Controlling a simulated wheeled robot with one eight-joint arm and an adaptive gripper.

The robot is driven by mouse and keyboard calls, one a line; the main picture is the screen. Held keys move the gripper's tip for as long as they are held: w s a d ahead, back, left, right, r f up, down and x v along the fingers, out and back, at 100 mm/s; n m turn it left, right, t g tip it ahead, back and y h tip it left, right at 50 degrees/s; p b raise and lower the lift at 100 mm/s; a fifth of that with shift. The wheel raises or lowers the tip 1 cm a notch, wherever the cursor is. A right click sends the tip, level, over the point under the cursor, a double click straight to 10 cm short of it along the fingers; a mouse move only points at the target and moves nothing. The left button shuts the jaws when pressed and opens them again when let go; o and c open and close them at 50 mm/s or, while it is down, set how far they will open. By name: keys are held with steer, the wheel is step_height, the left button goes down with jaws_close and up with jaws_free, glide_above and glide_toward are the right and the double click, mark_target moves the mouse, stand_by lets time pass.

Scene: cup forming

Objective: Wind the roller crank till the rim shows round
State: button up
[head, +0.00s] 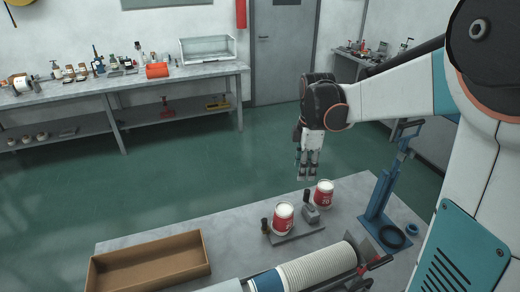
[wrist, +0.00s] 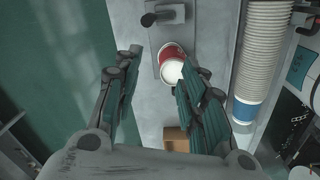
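My gripper (head: 307,177) hangs fingers down above the far edge of the table in the head view. In the wrist view its two fingers stand apart with nothing held between them. Below stands a fixture plate (head: 297,233) with a grey block (head: 311,214). A black knob (head: 307,195) sticks out on the block's far side; it also shows in the wrist view (wrist: 149,19). I cannot tell for sure that this is the roller crank. A red cup (head: 283,219) with a white top stands left of the block, partly behind a finger in the wrist view (wrist: 172,70). A second red cup (head: 324,195) stands right.
A long stack of white cups (head: 316,268) lies along the table's near side. An open brown box (head: 150,262) is at left. A blue stand (head: 385,190) rises at right. A dark ring (head: 392,237) lies near it. A workbench (head: 120,80) is far back.

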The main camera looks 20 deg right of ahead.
mark_target(308, 189)
steer(key=w+d+f+n+p, duration=0.1)
steer(key=w+d+f+n, duration=0.1)
steer(key=w+d, duration=0.15)
steer(key=shift+g, duration=0.4)
steer(key=f, duration=0.4)
steer(key=f+b, duration=0.1)
steer(key=f, duration=0.8)
steer(key=shift+s+d+f+b, duration=0.15)
steer(key=shift+s+d+b, duration=0.15)
steer(key=shift+b, duration=0.1)
jaws_close()
